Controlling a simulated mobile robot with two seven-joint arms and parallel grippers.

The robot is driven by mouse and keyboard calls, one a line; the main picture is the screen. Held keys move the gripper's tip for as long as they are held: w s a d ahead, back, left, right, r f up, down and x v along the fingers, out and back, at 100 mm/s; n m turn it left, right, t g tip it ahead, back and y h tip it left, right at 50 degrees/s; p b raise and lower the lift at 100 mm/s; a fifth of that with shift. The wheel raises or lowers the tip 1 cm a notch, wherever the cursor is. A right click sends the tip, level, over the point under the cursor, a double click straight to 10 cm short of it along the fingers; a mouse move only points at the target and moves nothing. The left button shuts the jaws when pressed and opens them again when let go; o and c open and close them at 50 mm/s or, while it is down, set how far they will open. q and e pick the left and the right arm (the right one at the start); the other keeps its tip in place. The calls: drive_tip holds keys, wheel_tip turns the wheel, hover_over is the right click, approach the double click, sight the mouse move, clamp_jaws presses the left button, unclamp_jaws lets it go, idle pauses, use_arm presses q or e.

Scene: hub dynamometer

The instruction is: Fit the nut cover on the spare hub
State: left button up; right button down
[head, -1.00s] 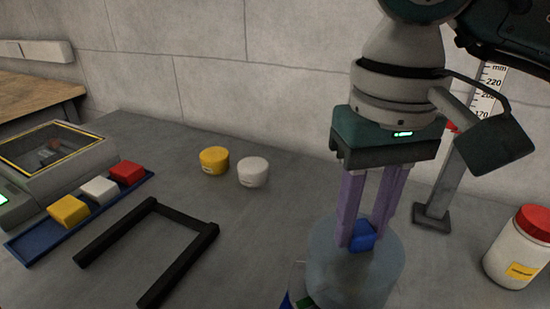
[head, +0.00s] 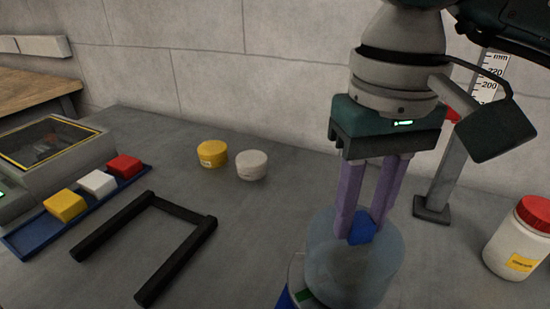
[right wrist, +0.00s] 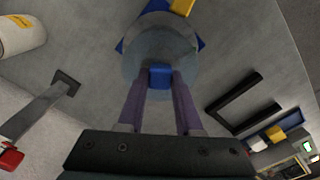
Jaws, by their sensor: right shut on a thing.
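My right gripper (head: 362,228) is shut on the blue knob (head: 361,231) on top of a grey-blue, slightly see-through round cover, which I take as the nut cover (head: 335,262). The cover is upright, with the fingers pointing down at it. Below and left of it shows part of a pale thing with a green mark and a blue side, perhaps the spare hub (head: 284,298). The cover hides most of it, so I cannot tell whether they touch. In the right wrist view the cover (right wrist: 160,48) hangs over blue and yellow parts. My left gripper is not in view.
A black U-shaped frame (head: 177,212), a blue tray (head: 35,236) with yellow, white and red blocks, and yellow (head: 212,153) and white (head: 252,165) round pots are to the left. A height gauge (head: 447,190) and red-lidded jar (head: 516,243) stand right.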

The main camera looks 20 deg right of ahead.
idle(0.7)
idle(0.3)
drive_tip(key=shift+f+b, duration=0.6)
drive_tip(key=shift+b, duration=0.35)
drive_tip(key=c, duration=0.9)
unclamp_jaws()
drive_tip(key=shift+o, duration=0.2)
drive_tip(key=shift+r+p, duration=1.6)
drive_tip(key=shift+r, duration=0.9)
wheel_tip(320, 180, up, 6)
drive_tip(key=p, duration=0.3)
